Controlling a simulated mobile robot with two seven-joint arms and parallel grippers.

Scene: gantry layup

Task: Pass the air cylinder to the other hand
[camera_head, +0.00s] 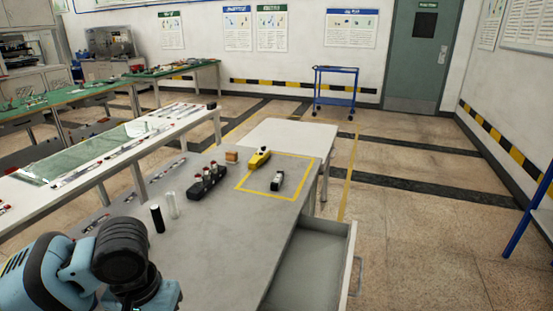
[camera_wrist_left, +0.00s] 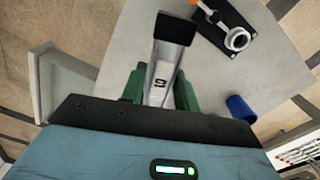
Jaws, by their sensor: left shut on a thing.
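In the left wrist view, my left gripper (camera_wrist_left: 158,88) has its green fingers closed on the sides of the air cylinder (camera_wrist_left: 163,64). The cylinder is a silver, squared body with a black end cap and a small printed label. Its cap end points away from the wrist, above the grey table. Its near end is hidden behind the gripper body. In the head view, my left arm fills the lower left corner, and its gripper and the cylinder do not show there. My right gripper is in neither view.
On the grey table (camera_head: 225,235) stand a black cylinder (camera_head: 157,218), a clear cylinder (camera_head: 172,205), a black holder (camera_head: 206,184), a yellow tool (camera_head: 258,159) and a brown block (camera_head: 231,157). A black-and-white part (camera_head: 277,181) lies inside the yellow outline. An open drawer (camera_head: 312,262) juts out right.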

